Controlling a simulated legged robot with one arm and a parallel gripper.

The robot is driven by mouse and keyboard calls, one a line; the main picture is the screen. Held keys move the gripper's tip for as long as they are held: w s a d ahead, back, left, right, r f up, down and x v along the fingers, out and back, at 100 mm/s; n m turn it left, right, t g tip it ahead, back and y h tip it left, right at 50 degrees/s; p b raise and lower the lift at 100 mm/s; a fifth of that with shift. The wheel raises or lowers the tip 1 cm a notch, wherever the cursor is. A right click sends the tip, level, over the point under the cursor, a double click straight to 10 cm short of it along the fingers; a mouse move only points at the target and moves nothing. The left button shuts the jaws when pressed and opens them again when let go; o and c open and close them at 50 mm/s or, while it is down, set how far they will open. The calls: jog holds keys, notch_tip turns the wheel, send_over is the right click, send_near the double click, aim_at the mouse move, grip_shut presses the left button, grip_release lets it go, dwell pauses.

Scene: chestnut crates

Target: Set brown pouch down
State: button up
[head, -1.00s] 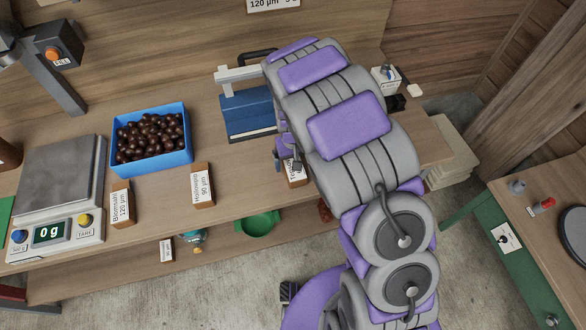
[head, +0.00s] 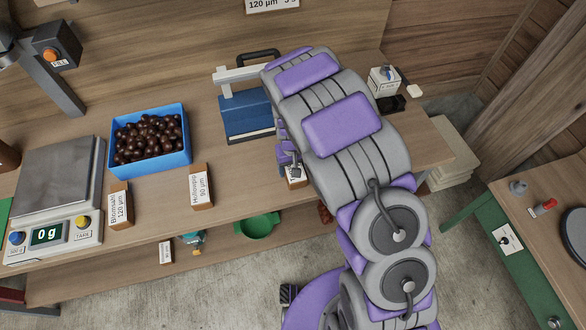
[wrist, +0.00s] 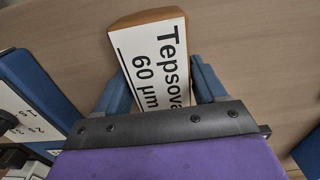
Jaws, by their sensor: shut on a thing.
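The brown pouch (wrist: 155,60) has a white label reading "Tepsova... 60 µm". In the wrist view it lies between the two blue fingers of my gripper (wrist: 162,82), which is shut on it. Its lower end is hidden behind the dark wrist plate. In the head view my gripper (head: 290,166) is at the front part of the wooden bench, right of the other labelled pouches. Only a small piece of the held pouch (head: 296,177) shows there, beside my arm. I cannot tell whether it touches the bench.
Two brown labelled pouches, "Blütmaahl 120 µm" (head: 119,206) and "Holloseep 90 µm" (head: 201,187), stand on the bench (head: 246,170). Behind are a blue crate of chestnuts (head: 151,168) and a blue device (head: 248,114). A scale (head: 68,232) reads 0 g at left.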

jog(key=shift+a, duration=0.2)
jog(key=shift+c, duration=1.4)
jog(key=shift+r, duration=0.1)
